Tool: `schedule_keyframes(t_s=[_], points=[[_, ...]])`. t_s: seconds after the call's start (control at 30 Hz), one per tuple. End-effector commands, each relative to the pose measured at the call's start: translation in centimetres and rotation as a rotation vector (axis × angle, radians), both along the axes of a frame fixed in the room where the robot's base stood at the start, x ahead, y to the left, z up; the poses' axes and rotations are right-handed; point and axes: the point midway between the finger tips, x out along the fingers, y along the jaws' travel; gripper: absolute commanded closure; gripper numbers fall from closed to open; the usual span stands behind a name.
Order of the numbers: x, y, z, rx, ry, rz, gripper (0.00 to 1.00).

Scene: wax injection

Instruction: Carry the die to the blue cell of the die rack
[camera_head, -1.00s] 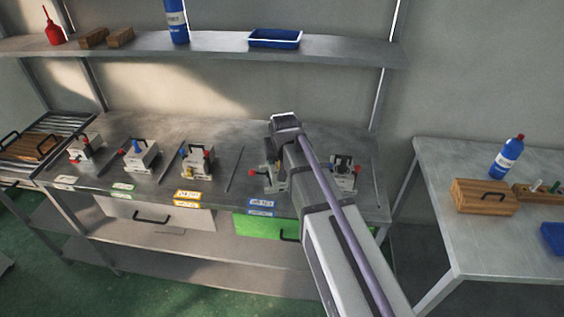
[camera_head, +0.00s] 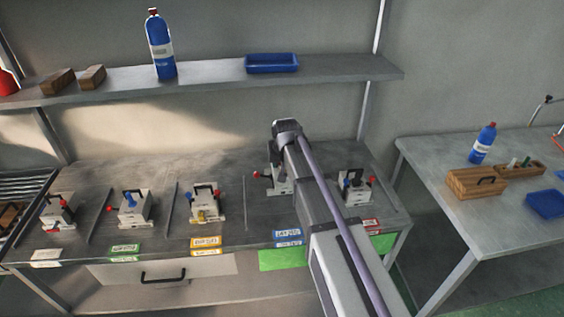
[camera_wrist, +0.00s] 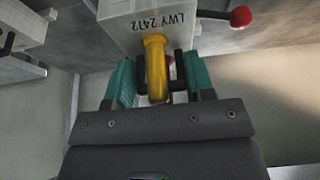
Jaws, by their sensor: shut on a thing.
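The die (camera_wrist: 150,22) is a pale block marked "LWY 2A72", with a yellow part, a black handle and a red ball knob. My gripper (camera_wrist: 155,85) is shut on its handle between teal fingers. In the head view the die (camera_head: 278,181) is partly hidden by my arm, behind the blue label (camera_head: 288,237) of the die rack's blue cell. It appears slightly higher than its neighbours; whether its base touches the rack (camera_head: 225,170) is hidden.
Other dies stand in the white, green (camera_head: 134,209), yellow (camera_head: 204,205) and red (camera_head: 354,190) cells, with thin dividers between. A shelf (camera_head: 215,75) with a bottle and blue tray is above. A side table (camera_head: 500,220) is at right.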

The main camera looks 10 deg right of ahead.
Motion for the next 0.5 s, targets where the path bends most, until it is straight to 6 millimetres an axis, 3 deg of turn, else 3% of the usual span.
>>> schedule_keyframes(t_s=[0.27,0.5], points=[[0.0,0.0,-0.8,0.000,-0.001,0.001,1.00],[0.0,0.0,-3.2,0.000,-0.001,0.001,1.00]])
